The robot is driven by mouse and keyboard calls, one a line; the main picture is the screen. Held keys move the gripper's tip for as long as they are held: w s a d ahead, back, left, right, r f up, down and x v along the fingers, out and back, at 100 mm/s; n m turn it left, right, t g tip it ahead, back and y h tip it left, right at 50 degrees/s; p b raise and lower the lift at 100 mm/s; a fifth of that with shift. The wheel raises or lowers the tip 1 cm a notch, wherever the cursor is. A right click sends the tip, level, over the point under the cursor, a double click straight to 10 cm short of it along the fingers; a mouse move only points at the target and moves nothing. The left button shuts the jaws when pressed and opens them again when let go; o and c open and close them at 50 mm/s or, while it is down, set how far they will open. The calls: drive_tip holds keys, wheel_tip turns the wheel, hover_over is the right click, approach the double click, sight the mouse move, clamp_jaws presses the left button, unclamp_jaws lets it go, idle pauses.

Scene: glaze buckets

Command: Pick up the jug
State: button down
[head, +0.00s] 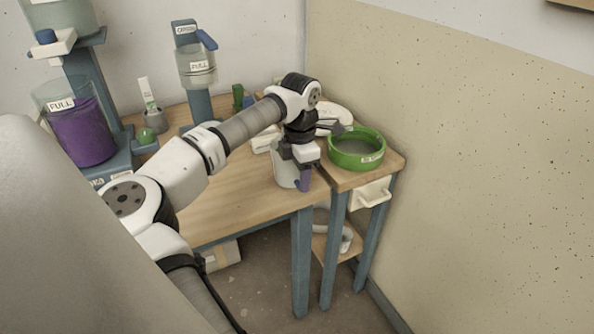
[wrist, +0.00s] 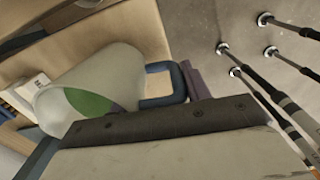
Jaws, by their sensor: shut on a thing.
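The jug (head: 284,173) is a pale, cloudy vessel near the right front corner of the wooden table. In the wrist view the jug (wrist: 115,75) shows its open mouth, a green patch inside and a blue loop handle (wrist: 160,84). My gripper (head: 304,179) is at the right side of the jug, shut on its handle. In the wrist view the purplish fingertips (wrist: 196,82) are at the outer side of the handle; the dark gripper body hides part of the grip. I cannot tell whether the jug's base touches the table.
A green bowl (head: 357,150) stands on a small side stand right of the jug. A container of purple glaze (head: 82,135) and a clear dispenser (head: 197,68) stand at the left and back. The table's front middle (head: 225,212) is clear. A wall closes off the right.

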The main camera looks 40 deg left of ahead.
drive_tip(key=shift+r, duration=0.1)
wheel_tip(320, 180, up, 20)
drive_tip(key=shift+f, duration=0.25)
idle(1.0)
drive_tip(key=shift+r, duration=0.1)
idle(0.7)
